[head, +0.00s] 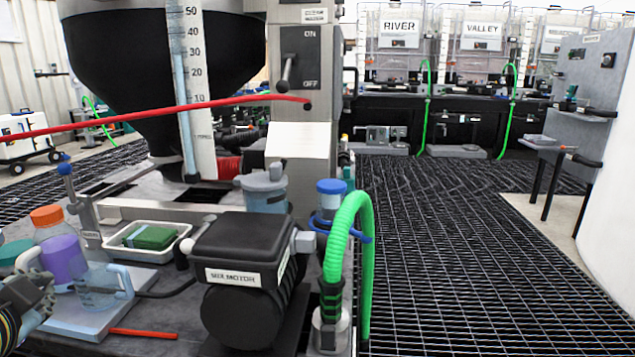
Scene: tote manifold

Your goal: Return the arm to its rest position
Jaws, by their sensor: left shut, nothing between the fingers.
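My left gripper (36,290) is at the lower left edge of the head view, low over the bench. It is shut and empty, and part of it is cut off by the frame edge. A clear jug (97,287) with a pale blue handle stands on a light board (88,322) just right of the gripper. I cannot tell whether the gripper touches the jug. A purple container (64,258) stands just behind the gripper. My right gripper is not in view.
A white tray (172,249) with a green sponge (149,237) lies behind the jug. A black mix motor (243,250) and a green hose (340,238) stand to the right. A red rod (143,334) lies in front. Grating floor (470,240) is open at right.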

